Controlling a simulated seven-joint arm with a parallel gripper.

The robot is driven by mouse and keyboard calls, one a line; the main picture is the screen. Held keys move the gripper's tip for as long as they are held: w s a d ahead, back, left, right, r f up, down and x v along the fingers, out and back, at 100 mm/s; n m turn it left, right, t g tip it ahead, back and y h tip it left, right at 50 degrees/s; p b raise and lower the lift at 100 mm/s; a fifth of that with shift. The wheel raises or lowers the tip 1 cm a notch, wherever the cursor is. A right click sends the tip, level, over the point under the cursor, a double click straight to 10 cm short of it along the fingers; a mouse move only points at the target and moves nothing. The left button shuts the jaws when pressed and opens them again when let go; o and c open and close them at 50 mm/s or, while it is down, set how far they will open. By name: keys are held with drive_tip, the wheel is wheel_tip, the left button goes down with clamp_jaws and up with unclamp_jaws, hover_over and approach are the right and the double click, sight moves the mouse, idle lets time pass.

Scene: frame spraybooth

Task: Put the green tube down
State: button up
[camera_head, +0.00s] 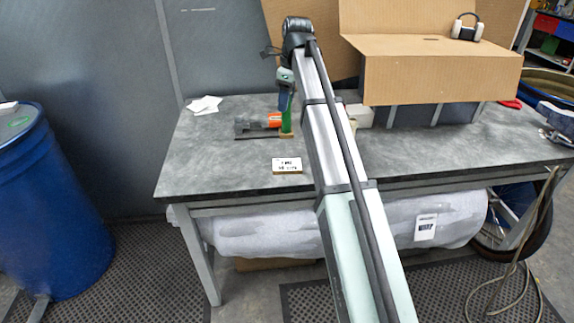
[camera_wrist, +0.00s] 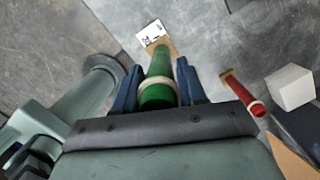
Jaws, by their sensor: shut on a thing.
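The green tube (camera_wrist: 157,95) is between the two blue fingers of my gripper (camera_wrist: 158,82), which is shut on it. It has a pale ring around it and a tan part at its far end. In the head view the green tube (camera_head: 287,118) hangs about upright below my gripper (camera_head: 285,98), over the left part of the grey table (camera_head: 225,150). Its tan lower end is at or just above the tabletop; I cannot tell if it touches. My arm hides the table to its right.
A red tube (camera_wrist: 244,95) and a white block (camera_wrist: 290,87) are to the right in the wrist view. A white printed card (camera_head: 287,165) lies near the front edge. White papers (camera_head: 205,105) lie back left. A cardboard box (camera_head: 440,75) stands right. The left front tabletop is clear.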

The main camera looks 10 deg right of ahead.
sight(287, 134)
drive_tip(key=shift+n, duration=0.3)
drive_tip(key=shift+s+f, duration=0.3)
drive_tip(key=shift+f, duration=1.45)
drive_tip(key=shift+s+f, duration=0.3)
drive_tip(key=shift+f, duration=1.45)
drive_tip(key=shift+s+f, duration=0.3)
drive_tip(key=shift+f, duration=1.6)
drive_tip(key=o, duration=1)
drive_tip(key=r, duration=0.4)
drive_tip(key=d+r, duration=0.1)
drive_tip(key=r, duration=0.7)
drive_tip(key=shift+s+d+r, duration=0.15)
drive_tip(key=shift+s+d, duration=0.15)
drive_tip(key=shift+d, duration=0.05)
